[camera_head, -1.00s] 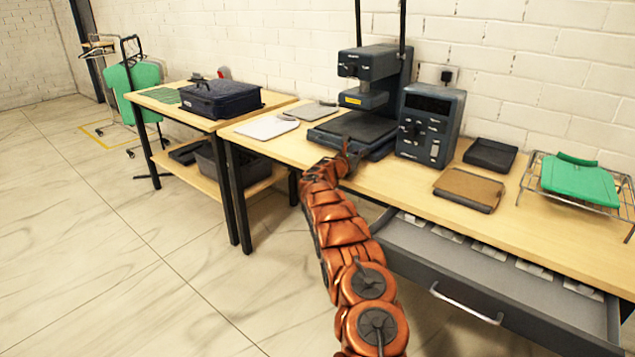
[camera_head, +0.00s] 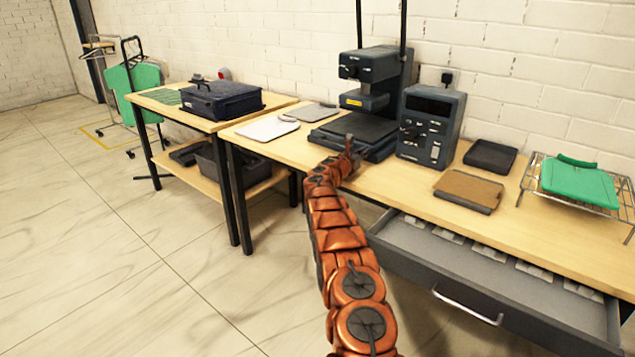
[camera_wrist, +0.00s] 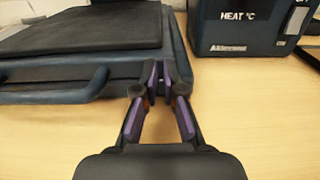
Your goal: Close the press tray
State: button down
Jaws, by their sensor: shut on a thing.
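The heat press (camera_head: 372,68) stands at the back of the wooden table. Its press tray (camera_head: 352,129), a dark flat plate on a blue-grey base, sticks out toward the front under the press head. In the wrist view the press tray (camera_wrist: 80,33) fills the upper left, with a bar handle (camera_wrist: 60,98) along its front. My gripper (camera_head: 350,155) is at the tray's front right. In the wrist view my gripper (camera_wrist: 160,85) has its fingertips close together at the tray's right front corner, right of the handle. The exact contact is partly hidden by the fingers.
A control box (camera_head: 430,126) stands close right of the press. A black tray (camera_head: 490,156), a brown pad (camera_head: 468,190) and a wire rack (camera_head: 528,183) with green cloth lie farther right. An open drawer (camera_head: 480,270) juts out below the table front.

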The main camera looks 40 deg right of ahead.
jog(key=shift+s+d+r+b, duration=0.15)
jog(key=shift+s+b, duration=0.2)
jog(key=shift+b, duration=0.4)
jog(key=shift+a+b, duration=0.4)
jog(key=shift+b, duration=0.25)
jog(key=a+b, duration=0.3)
jog(key=shift+w+a+f+b, duration=0.1)
jog(key=shift+a+f+b, duration=0.2)
jog(key=shift+b, duration=0.1)
jog(key=shift+a+r, duration=0.15)
jog(key=shift+a, duration=1.05)
jog(key=s+a, duration=0.1)
jog(key=a, duration=0.6)
jog(key=shift+s+a, duration=0.15)
jog(key=shift+a, duration=0.05)
